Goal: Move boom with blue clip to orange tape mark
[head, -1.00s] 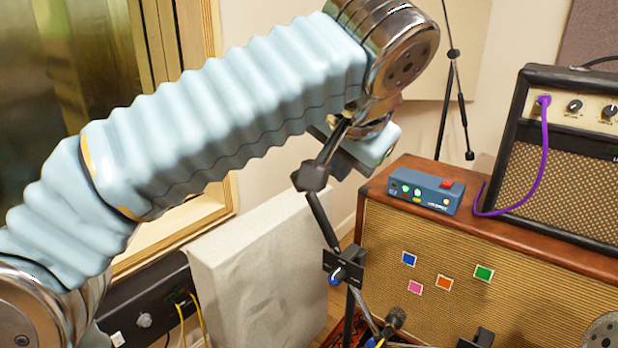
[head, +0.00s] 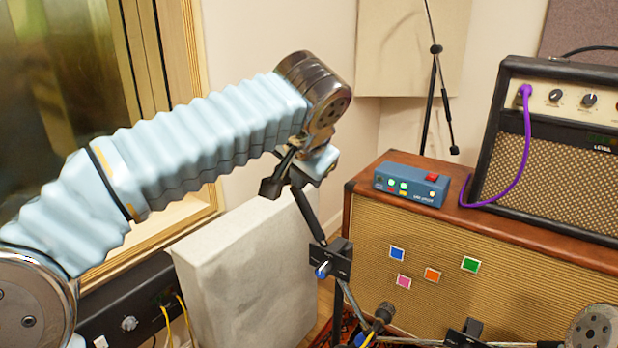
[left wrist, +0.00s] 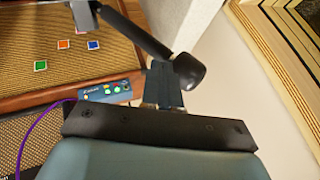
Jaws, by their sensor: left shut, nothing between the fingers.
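The boom (head: 309,214) slopes from its black counterweight (head: 270,187) down to a stand clutch with a blue knob (head: 323,270). Below are a microphone (head: 384,312) and a bit of blue (head: 362,339), likely the clip, cut by the lower edge. My left gripper (head: 298,168) is at the counterweight end and is shut and empty. In the left wrist view its fingers (left wrist: 165,86) are beside the counterweight (left wrist: 185,73); whether they touch I cannot tell. The orange tape mark (head: 432,274) is on the cabinet front.
Pink (head: 404,282), blue (head: 397,253) and green (head: 470,264) marks surround the orange one on the speaker cabinet (head: 520,290). A blue pedal box (head: 411,186) and an amp (head: 555,150) with a purple cable stand on top. A grey panel (head: 245,275) stands left of the boom.

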